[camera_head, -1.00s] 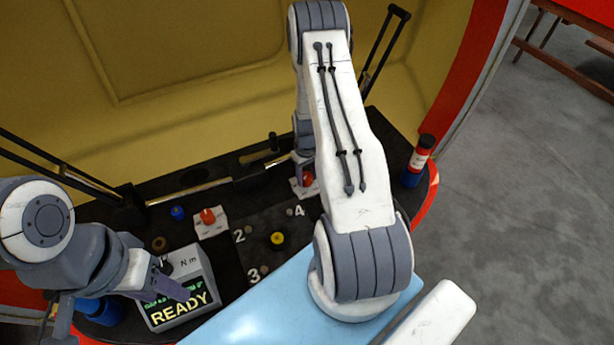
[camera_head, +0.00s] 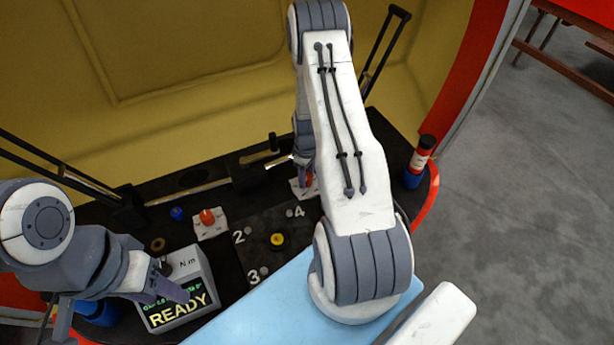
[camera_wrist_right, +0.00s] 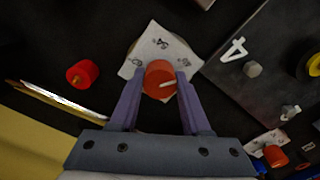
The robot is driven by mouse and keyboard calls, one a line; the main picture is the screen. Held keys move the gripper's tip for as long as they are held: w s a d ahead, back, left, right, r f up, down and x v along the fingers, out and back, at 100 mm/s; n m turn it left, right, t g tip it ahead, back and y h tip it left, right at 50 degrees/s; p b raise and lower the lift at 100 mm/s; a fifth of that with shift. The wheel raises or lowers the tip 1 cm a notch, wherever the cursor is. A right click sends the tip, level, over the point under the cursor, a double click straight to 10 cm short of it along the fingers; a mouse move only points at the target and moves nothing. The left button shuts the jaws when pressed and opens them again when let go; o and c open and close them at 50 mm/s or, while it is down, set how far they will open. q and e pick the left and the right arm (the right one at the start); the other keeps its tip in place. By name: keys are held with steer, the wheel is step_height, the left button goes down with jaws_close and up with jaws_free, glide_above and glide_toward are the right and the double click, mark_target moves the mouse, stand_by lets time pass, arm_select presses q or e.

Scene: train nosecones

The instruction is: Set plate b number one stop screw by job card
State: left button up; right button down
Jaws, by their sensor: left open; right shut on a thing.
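My right gripper (camera_wrist_right: 158,82) is shut on an orange-red knob (camera_wrist_right: 160,72) with a pale pointer line. The knob stands on a white card (camera_wrist_right: 150,42) with small printed marks; in the head view it is mostly hidden by the gripper (camera_head: 306,178). A dark plate (camera_head: 262,228) carries the numbers 2, 3 and 4, small grey screws and a yellow round part (camera_head: 277,239). Which plate or screw is b number one is not clear. My left gripper (camera_head: 172,281) is open beside a grey display box (camera_head: 185,262) reading "READY" and "N m".
A second orange knob (camera_head: 207,217) sits on another white card. A blue cap (camera_head: 177,214), a brass ring (camera_head: 158,244) and a red-and-blue bottle (camera_head: 419,160) stand on the black deck. Black-handled arms rise at the back. A light blue surface (camera_head: 260,315) lies in front.

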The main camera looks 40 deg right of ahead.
mark_target(307, 177)
steer(key=shift+c, duration=1.8)
jaws_free()
steer(key=shift+r, duration=0.1)
step_height(307, 177, up, 10)
steer(key=shift+r, duration=0.15)
